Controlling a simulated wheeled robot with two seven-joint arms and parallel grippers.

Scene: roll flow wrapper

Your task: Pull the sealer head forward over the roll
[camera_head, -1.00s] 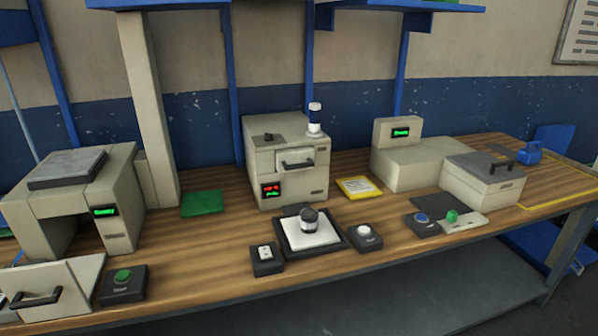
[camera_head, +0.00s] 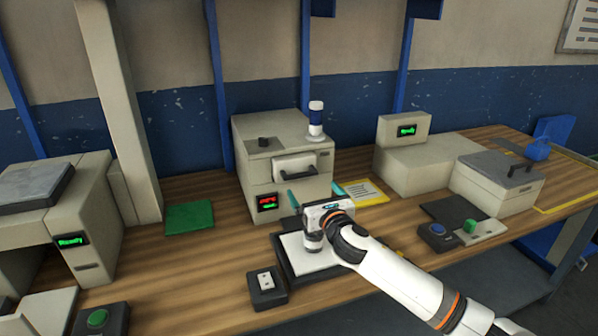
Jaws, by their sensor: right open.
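The sealer head (camera_head: 318,161) is a pale block with a bar handle (camera_head: 298,174) at the upper front of the beige central machine (camera_head: 250,182). It sits back at the machine's face. The roll (camera_head: 313,243), a small pale cylinder, stands on a white plate (camera_head: 294,262) in front of the machine and is partly hidden by my right gripper. My right gripper (camera_head: 314,193) is open and empty, its teal fingers apart, pointing at the machine front just below the handle in the picture. Whether it touches anything cannot be told. My left gripper is out of view.
A blue-and-white cylinder (camera_head: 316,119) stands on top of the machine. A small switch box (camera_head: 267,287) sits left of the plate. A green mat (camera_head: 189,217) and a yellow card (camera_head: 365,192) lie beside the machine. A lidded box (camera_head: 498,183) stands at right.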

